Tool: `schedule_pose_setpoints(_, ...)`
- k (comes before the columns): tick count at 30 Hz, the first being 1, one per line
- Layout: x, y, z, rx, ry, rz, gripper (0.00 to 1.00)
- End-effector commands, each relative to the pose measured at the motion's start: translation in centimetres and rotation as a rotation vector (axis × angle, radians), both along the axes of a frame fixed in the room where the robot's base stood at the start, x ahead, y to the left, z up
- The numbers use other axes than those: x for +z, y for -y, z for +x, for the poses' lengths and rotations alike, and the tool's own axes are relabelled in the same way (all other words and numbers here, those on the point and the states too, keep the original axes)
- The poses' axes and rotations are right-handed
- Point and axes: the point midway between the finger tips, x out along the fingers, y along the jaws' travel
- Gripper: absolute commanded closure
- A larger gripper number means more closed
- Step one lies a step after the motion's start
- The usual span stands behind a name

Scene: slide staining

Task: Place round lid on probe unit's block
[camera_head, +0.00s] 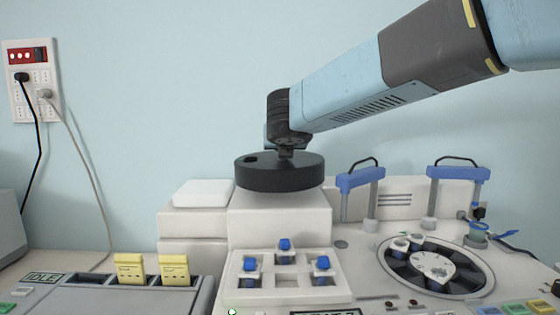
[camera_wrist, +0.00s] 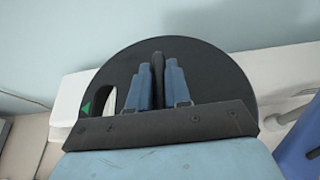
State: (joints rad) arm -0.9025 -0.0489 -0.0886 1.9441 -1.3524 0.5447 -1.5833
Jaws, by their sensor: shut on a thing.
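The round lid (camera_head: 280,178) is a thick black disc with a hole near its left edge. It sits level right over the probe unit's white block (camera_head: 280,222), and I cannot tell whether it touches the block or hovers just above it. My gripper (camera_head: 287,153) points down onto the lid's middle. In the wrist view the lid (camera_wrist: 222,70) fills the centre, and the blue fingers of my gripper (camera_wrist: 158,82) are shut on its upright dark knob.
A rack with blue-capped vials (camera_head: 285,258) stands in front of the block. Two blue-handled frames (camera_head: 360,182) and a round carousel (camera_head: 436,268) are to the right. A white box (camera_head: 202,193) and yellow slide holders (camera_head: 130,268) are to the left.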

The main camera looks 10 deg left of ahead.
Motion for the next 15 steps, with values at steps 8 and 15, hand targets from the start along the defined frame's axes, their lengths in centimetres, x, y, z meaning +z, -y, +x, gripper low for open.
schedule_pose_setpoints(8,-3.3,-0.3,0.5,0.002,-0.002,-0.002,1.00)
schedule_pose_setpoints(15,-3.9,-0.3,0.5,0.002,-0.001,0.001,1.00)
